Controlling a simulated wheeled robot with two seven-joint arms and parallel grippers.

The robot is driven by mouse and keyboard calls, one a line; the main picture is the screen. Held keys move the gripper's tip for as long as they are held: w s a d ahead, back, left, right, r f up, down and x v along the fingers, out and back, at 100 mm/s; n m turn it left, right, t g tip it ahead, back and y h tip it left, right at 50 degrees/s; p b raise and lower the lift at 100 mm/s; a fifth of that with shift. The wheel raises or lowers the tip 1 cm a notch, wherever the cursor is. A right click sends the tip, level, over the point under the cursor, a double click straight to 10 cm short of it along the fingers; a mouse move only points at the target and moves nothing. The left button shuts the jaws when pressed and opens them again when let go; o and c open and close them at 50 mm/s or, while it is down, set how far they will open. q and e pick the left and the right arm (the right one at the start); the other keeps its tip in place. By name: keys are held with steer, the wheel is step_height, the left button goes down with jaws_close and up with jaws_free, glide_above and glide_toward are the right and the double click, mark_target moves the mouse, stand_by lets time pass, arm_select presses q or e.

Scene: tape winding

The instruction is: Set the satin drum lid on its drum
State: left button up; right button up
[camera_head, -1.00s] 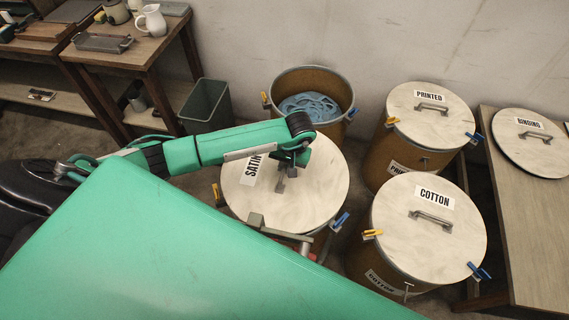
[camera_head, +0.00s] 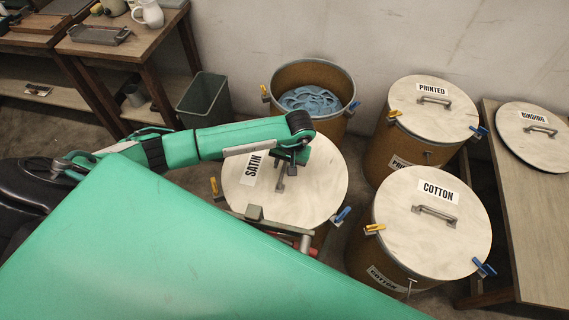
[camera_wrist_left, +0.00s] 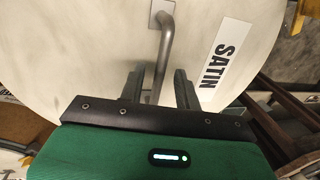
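The round, pale satin lid (camera_head: 318,185), with a black-on-white SATIN label, lies over its drum (camera_head: 321,236) in the middle of the head view. It looks level. Most of the drum is hidden under the lid and behind my green body. My left gripper (camera_head: 283,166) is above the lid at its grey bar handle (camera_head: 280,182). In the left wrist view, the two fingers (camera_wrist_left: 160,92) stand apart on either side of the handle (camera_wrist_left: 165,45), with gaps showing. My right gripper does not show.
An open drum (camera_head: 350,85) with blue material stands behind. The lidded printed drum (camera_head: 390,148) and cotton drum (camera_head: 365,240) stand to the right. The binding lid (camera_head: 530,150) lies on a side table. Yellow and blue clips (camera_head: 340,216) stick out at the drum rims.

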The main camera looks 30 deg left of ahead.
arm_select(q)
steer(key=shift+f, duration=0.1)
